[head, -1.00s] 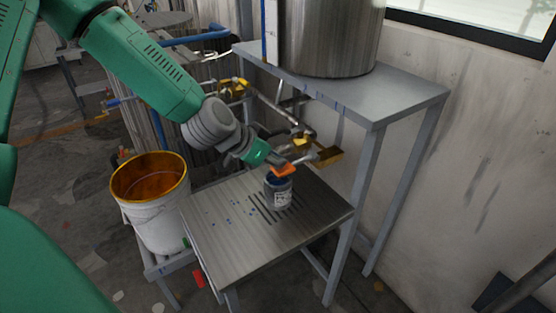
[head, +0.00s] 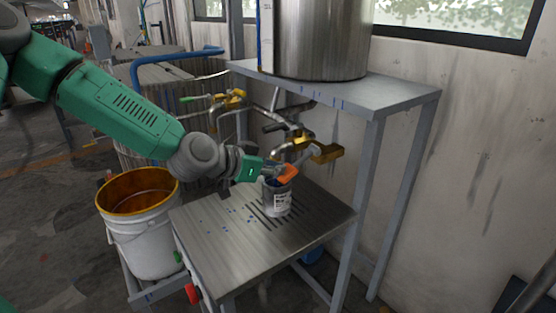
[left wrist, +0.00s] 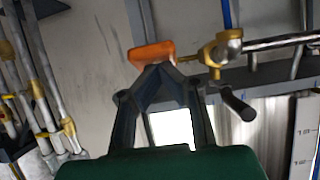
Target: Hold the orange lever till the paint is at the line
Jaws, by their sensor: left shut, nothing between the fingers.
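The orange lever (head: 288,174) sits just above the paint can, below the brass valves and pipes. It also shows in the left wrist view (left wrist: 152,53), at the tips of my fingers. My left gripper (head: 276,172) is shut and empty. Its fingertips (left wrist: 160,72) are right by the lever; I cannot tell whether they touch it. The grey can (head: 282,203) with a white label stands upright on the slatted metal table (head: 215,250). Some blue shows at its mouth, partly hidden by the gripper and lever. The paint level and line inside cannot be made out. My right gripper is out of view.
A large steel tank (head: 315,40) stands on the upper shelf (head: 400,95). A white bucket (head: 145,245) with an orange inside stands left of the table. Brass valves (head: 325,152) and pipes lie behind the lever. A scale strip (left wrist: 304,145) shows in the wrist view.

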